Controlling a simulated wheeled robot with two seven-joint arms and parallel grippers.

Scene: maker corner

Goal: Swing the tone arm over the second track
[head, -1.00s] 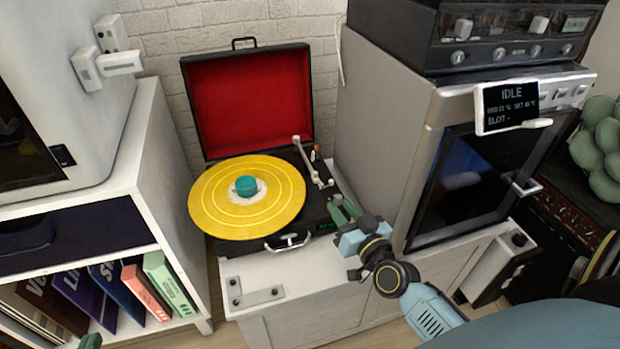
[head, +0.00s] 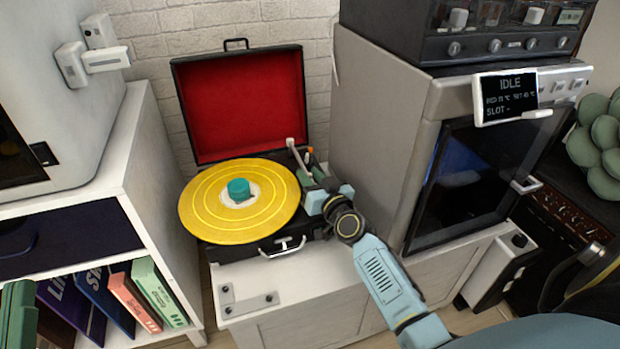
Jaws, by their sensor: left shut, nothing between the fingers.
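The yellow record (head: 210,217) with lighter rings and a teal centre piece (head: 238,190) lies on the open record player (head: 225,250). The pale tone arm (head: 295,158) lies to the right of the record, clear of its grooves. Its near end is hidden by my right gripper. My right gripper (head: 311,178) has green fingers at the near part of the tone arm. I cannot tell whether they touch it or how far they are apart.
The player's red-lined lid (head: 240,105) stands open behind it. A grey oven-like machine (head: 390,110) with an "IDLE" display (head: 505,98) stands close on the right. A white shelf (head: 150,180) with books (head: 160,290) is on the left. The white cabinet top (head: 310,283) in front is mostly clear.

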